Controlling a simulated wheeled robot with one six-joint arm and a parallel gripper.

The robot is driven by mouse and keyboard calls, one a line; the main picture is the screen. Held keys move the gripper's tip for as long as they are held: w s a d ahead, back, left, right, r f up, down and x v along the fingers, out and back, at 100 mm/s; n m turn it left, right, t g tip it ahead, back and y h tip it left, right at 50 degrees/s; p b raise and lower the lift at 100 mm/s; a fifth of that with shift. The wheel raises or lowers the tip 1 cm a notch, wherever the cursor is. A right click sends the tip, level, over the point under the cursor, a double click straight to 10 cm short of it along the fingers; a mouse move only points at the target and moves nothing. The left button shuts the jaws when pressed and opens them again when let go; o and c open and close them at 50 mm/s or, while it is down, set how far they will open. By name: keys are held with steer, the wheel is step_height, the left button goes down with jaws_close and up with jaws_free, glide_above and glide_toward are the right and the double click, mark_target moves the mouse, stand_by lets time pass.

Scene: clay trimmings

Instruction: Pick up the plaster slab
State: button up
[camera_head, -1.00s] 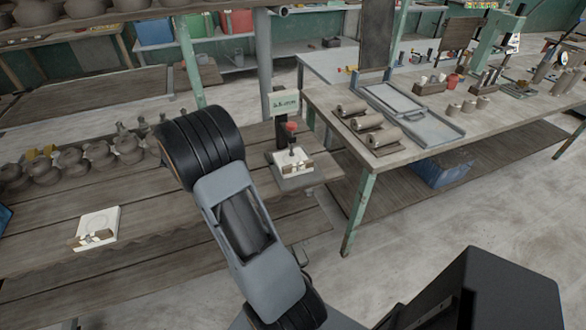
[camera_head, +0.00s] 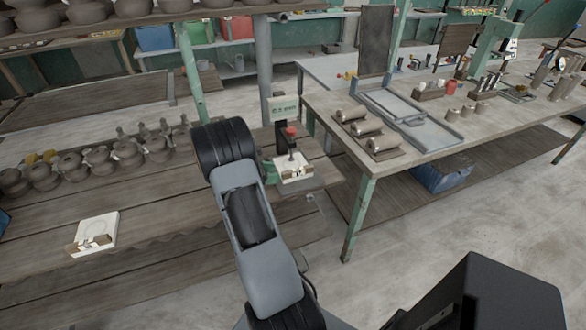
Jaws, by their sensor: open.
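A white plaster slab (camera_head: 98,230) lies flat on the wooden bench at the left, with a faint round mark on its top. A small brown and white piece (camera_head: 76,247) sits at its front left edge; I cannot tell if they touch. A second white block (camera_head: 293,167) with brownish bits on it sits on the small stand at the bench's right end. My arm rises through the middle of the view, between the two white pieces. My gripper is not visible.
Several brown clay pots (camera_head: 100,158) stand in rows behind the slab. The stand has a red knob (camera_head: 290,132) and a lettered sign (camera_head: 284,107). A green-legged table (camera_head: 430,135) stands at the right with clay rolls and a grey frame. Bench boards around the slab are bare.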

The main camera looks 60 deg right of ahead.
mark_target(284, 172)
steer(key=x, duration=0.5)
steer(key=shift+r+p, duration=0.1)
steer(key=shift+p, duration=0.3)
steer(key=shift+w, duration=0.1)
jaws_close()
